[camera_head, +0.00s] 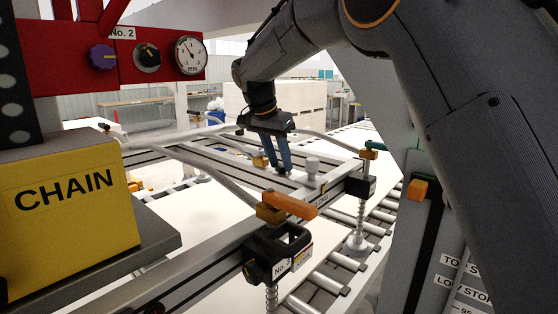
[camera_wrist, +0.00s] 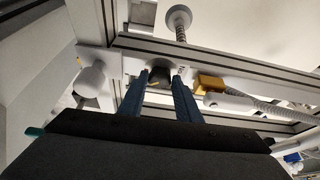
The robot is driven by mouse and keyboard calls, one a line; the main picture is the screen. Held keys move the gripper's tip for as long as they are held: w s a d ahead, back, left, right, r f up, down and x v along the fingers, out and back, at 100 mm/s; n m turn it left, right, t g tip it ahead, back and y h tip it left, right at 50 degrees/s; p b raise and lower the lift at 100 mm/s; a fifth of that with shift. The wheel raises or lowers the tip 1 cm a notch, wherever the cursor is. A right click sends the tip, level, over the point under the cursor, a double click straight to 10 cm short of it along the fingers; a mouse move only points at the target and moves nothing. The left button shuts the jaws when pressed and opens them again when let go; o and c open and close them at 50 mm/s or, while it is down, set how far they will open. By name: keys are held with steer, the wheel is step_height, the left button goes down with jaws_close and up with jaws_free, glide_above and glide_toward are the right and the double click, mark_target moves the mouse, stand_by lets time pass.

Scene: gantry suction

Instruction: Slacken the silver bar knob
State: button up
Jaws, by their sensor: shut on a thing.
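My gripper (camera_head: 283,171) reaches down to the crossbar of the lifting frame, its two blue fingers pointing downward. In the wrist view my gripper (camera_wrist: 160,78) has its fingers on either side of a small, dark, rounded piece (camera_wrist: 160,74) at the bar, and is shut on it. The fingers and shadow partly hide this piece, so I cannot tell whether it is the silver bar knob. A pale silver knob-like piece (camera_head: 312,166) stands upright on the bar just right of my fingers, apart from them. A similar pale round piece (camera_wrist: 90,80) shows left of the fingers in the wrist view.
A brass block and hose (camera_wrist: 211,83) lie close right of my fingers in the wrist view. An orange-handled valve (camera_head: 287,206) sits on the nearer frame rail. A yellow CHAIN box (camera_head: 68,202) and red gauge panel (camera_head: 160,58) stand left. Rollers (camera_head: 325,285) run below.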

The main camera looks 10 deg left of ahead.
steer(key=n+b, duration=0.1)
steer(key=n+y+b, duration=0.1)
steer(key=n, duration=0.1)
steer(key=shift+d+n+t, duration=0.2)
steer(key=shift+n+t, duration=0.1)
steer(key=shift+t, duration=0.1)
steer(key=shift+d+n+y+b, duration=0.15)
steer(key=shift+n+y, duration=0.25)
steer(key=shift+n, duration=0.45)
steer(key=shift+n+y+b, duration=0.15)
steer(key=shift+n+y, duration=0.25)
steer(key=shift+n, duration=0.45)
steer(key=o, duration=1.1)
steer(key=shift+c, duration=0.2)
